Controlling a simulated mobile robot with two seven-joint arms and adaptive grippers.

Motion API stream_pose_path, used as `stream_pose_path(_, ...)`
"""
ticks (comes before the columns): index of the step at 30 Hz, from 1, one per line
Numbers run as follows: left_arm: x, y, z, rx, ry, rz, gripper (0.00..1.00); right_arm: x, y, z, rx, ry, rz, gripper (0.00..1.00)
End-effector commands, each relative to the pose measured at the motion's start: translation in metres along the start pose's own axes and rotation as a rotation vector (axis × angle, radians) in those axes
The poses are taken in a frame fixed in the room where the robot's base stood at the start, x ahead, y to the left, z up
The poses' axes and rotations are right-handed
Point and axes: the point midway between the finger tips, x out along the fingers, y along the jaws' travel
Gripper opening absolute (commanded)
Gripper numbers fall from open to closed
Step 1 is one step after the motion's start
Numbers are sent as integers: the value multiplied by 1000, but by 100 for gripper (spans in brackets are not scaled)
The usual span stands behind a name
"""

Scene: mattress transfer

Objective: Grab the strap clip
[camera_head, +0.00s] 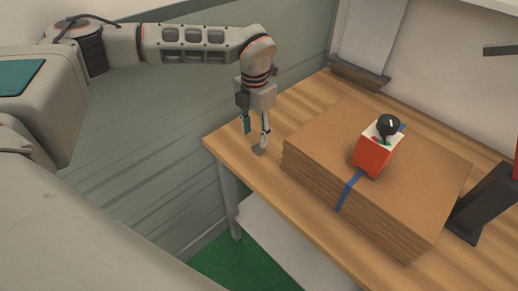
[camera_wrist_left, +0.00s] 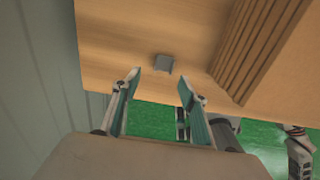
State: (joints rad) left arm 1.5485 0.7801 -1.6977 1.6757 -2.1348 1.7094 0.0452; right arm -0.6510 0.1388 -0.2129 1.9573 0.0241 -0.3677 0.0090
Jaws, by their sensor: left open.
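The strap clip, a small grey piece (camera_head: 260,150), lies on the wooden table (camera_head: 226,139) near its left corner, beside the cardboard stack. It also shows in the left wrist view (camera_wrist_left: 163,64), just beyond the fingertips and between their lines. My left gripper (camera_head: 256,136) points down close to the clip, near the table's edge. In the left wrist view its two fingers (camera_wrist_left: 159,79) are apart with nothing between them. I cannot tell whether a finger touches the clip.
A stack of cardboard sheets (camera_head: 330,130) fills the table's middle, with a blue strap (camera_head: 348,192) down its front. A red and white box with a dark round top (camera_head: 376,155) sits on it. A dark stand (camera_head: 485,205) is at right. Green floor lies below.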

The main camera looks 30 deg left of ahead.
Motion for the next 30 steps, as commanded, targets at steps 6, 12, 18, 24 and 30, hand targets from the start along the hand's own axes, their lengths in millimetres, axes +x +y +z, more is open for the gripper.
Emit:
stream_pose_path(6, 28, -7, 1, 2, 4, -2, 43, -1, 0, -3, 0, 2, 0, 68)
stream_pose_path(12, 48, -6, 2, 2, 1, -1, 43, -1, 1, -5, 0, 6, 1, 68)
stream_pose_path(18, 48, -6, 2, 2, 0, -1, 38, -1, 1, -7, 0, 11, 2, 68)
stream_pose_path(24, 47, -6, 2, 2, 0, -1, 8, -1, 2, -8, 0, 11, 2, 68)
stream_pose_path(30, 47, -6, 2, 2, 0, -1, 8, -1, 2, -7, 0, 10, 2, 68)
